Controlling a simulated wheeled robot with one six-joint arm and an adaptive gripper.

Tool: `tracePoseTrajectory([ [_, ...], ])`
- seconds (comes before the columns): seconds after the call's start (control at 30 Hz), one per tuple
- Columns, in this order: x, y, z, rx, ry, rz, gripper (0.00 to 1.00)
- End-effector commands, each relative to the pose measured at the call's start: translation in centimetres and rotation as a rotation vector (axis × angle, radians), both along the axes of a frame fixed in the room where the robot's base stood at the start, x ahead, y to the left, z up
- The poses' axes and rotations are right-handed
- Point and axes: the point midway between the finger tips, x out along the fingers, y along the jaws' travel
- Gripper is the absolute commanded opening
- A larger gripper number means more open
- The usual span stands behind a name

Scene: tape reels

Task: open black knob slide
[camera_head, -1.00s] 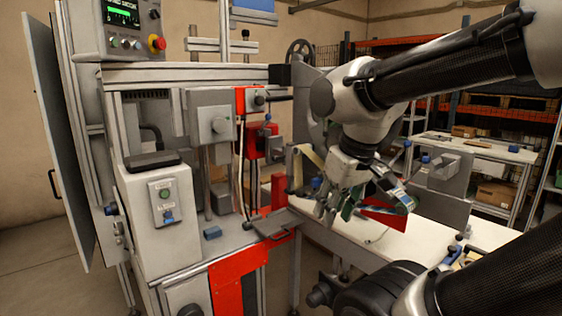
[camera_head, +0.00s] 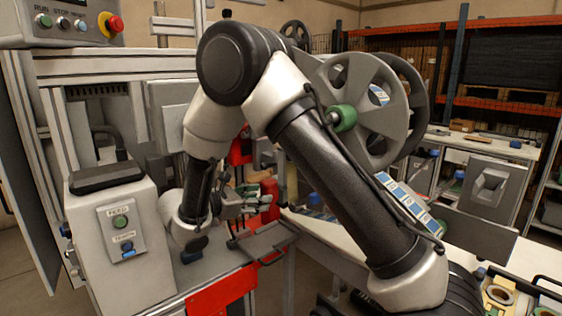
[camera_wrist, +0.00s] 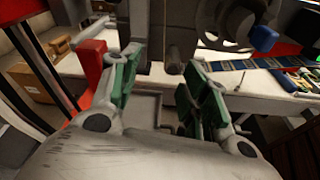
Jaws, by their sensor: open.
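My gripper (camera_head: 245,200) is open, low in front of the machine, beside red parts and above a grey tray. In the wrist view its two green-padded fingers (camera_wrist: 162,82) stand apart with nothing held between them. A dark, knob-like cylinder (camera_wrist: 174,58) hangs from a grey block and shows between the fingers, seemingly just beyond the tips; I cannot tell whether it touches them. It looks like the black knob of the slide. In the head view my arm hides much of this area, and I cannot pick out the knob there.
A grey tray with a dark handle (camera_head: 272,248) juts out below my gripper. A grey box with buttons (camera_head: 122,235) stands at left. A large grey reel (camera_head: 372,110) with a printed tape strip (camera_head: 405,205) is at right, behind my arm. A red piece (camera_wrist: 92,70) flanks the left finger.

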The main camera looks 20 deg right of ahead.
Motion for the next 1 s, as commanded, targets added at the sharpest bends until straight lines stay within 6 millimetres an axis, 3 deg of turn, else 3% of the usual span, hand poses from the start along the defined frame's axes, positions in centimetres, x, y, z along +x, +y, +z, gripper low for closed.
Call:
tracePoseTrajectory([
  [0.1,2.7,2.1,3.2,-0.093,-0.057,0.1,0.45],
  [0.3,3.9,3.3,5.9,-0.191,-0.094,0.162,0.45],
  [0.7,6.9,-1.7,6.1,-0.2,-0.086,0.153,0.45],
  [1.0,8.0,-3.3,6.0,-0.199,-0.086,0.155,0.45],
])
